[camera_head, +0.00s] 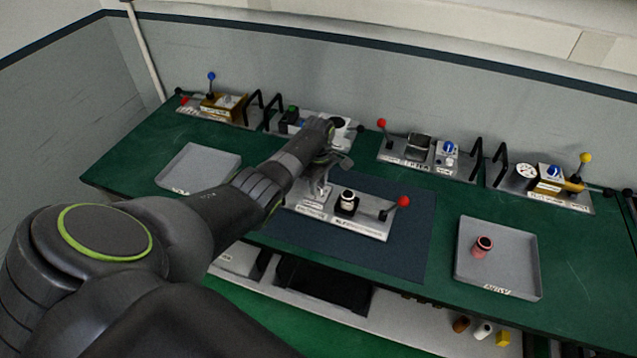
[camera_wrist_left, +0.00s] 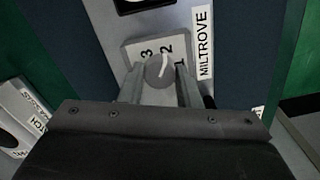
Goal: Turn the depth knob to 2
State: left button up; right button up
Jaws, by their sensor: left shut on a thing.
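The knob (camera_wrist_left: 158,70) is a round grey knob with a white pointer mark, on a pale dial plate (camera_wrist_left: 135,50) marked 1, 2 and 3. The mark points towards the 2. My left gripper (camera_wrist_left: 160,88) is shut on the knob, one finger on each side. In the head view my left gripper (camera_head: 318,188) reaches down to the left part of a grey panel unit (camera_head: 325,215), and my arm and hand hide most of the knob there. A label on the unit reads MILTROVE in the wrist view. My right gripper is not in view.
The unit stands on a dark blue mat (camera_head: 410,245) and has a black socket (camera_head: 347,203) and a red-balled lever (camera_head: 402,202). Other panel units line the back.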

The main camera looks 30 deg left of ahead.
aim_at(319, 187)
pick_arm(q)
jog(key=o, duration=1)
jog(key=shift+r, duration=0.5)
notch_tip(319, 187, up, 16)
jog(key=b, duration=0.2)
jog(key=shift+r+b, duration=0.25)
jog(key=shift+b, duration=0.05)
jog(key=shift+f, duration=0.15)
